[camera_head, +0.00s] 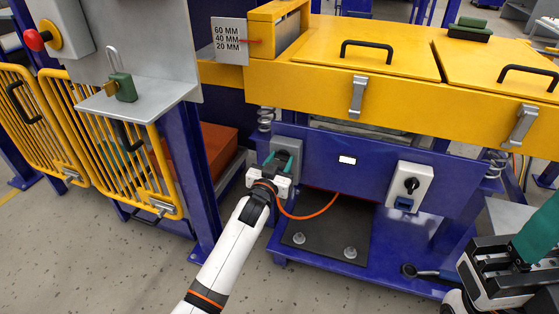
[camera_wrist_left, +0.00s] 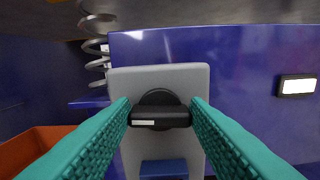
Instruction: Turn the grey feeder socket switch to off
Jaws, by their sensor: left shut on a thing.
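The grey feeder socket (camera_head: 287,146) is mounted on the blue machine front, mostly behind my left gripper (camera_head: 279,163). In the left wrist view the grey socket (camera_wrist_left: 185,80) faces me, with a black rotary switch (camera_wrist_left: 160,110) and a blue socket cover (camera_wrist_left: 164,169) below it. The switch handle lies horizontal, with a white mark at its left end. The teal fingers of my left gripper (camera_wrist_left: 160,116) are shut on the handle's two ends. My right gripper (camera_head: 519,254) is at the lower right, away from the socket, partly out of frame.
A white socket box (camera_head: 421,174) with a black switch and blue cover is on the same panel, to the right. An orange cable (camera_head: 310,216) hangs below the grey socket. Yellow fence gates (camera_head: 110,135) and a blue post (camera_head: 197,180) stand at left.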

